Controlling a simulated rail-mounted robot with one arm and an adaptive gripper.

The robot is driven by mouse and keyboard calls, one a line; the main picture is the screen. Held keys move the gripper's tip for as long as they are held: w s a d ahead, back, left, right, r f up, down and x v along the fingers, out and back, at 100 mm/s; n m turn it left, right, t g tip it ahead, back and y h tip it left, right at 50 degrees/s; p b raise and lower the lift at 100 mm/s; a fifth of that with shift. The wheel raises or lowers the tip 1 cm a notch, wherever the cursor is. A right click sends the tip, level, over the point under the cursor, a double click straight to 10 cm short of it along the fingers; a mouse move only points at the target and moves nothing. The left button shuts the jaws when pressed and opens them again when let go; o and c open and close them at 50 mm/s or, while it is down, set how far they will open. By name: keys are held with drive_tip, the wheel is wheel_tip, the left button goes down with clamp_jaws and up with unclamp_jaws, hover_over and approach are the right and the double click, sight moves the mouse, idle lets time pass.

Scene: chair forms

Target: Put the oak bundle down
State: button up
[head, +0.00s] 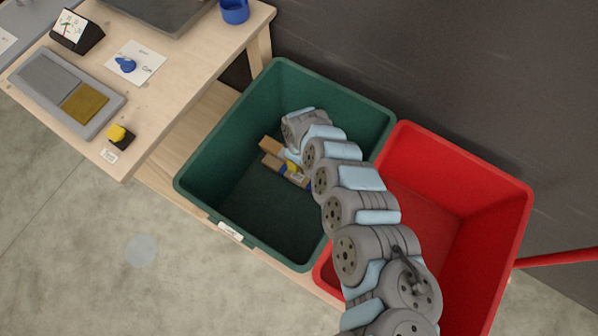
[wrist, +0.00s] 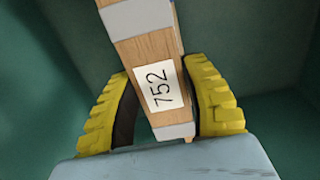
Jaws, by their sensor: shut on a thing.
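The oak bundle is a set of light wooden sticks with pale bands and a white label reading 752; it fills the middle of the wrist view (wrist: 137,50). In the head view the oak bundle (head: 271,146) shows inside the green bin (head: 200,152), partly hidden by my arm. My gripper (wrist: 165,100), with yellow ribbed fingers, is shut on the bundle. In the head view only a bit of yellow of my gripper (head: 291,166) shows beside the bundle. I cannot tell whether the bundle touches the bin floor.
A red bin (head: 455,150) stands to the right of the green bin, with my arm reaching over it. A wooden table (head: 180,80) at the upper left holds a grey tray (head: 45,72), a blue cup (head: 235,11) and small items. The green bin's lower floor is clear.

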drive_tip(key=b, duration=0.2)
hover_over(299, 174)
drive_tip(key=f, duration=0.5)
drive_tip(key=shift+s, duration=0.2)
drive_tip(key=shift+w+f+b, duration=0.2)
drive_tip(key=shift+f+b, duration=0.25)
drive_tip(key=shift+f, duration=0.1)
drive_tip(key=shift+s+f+b, duration=0.15)
drive_tip(key=shift+f+b, duration=0.85)
drive_tip(key=shift+f, duration=0.7)
drive_tip(key=o, duration=1.2)
drive_tip(key=shift+r, duration=0.1)
wheel_tip(299, 174, up, 12)
drive_tip(key=p, duration=0.6)
drive_tip(key=shift+r, duration=0.2)
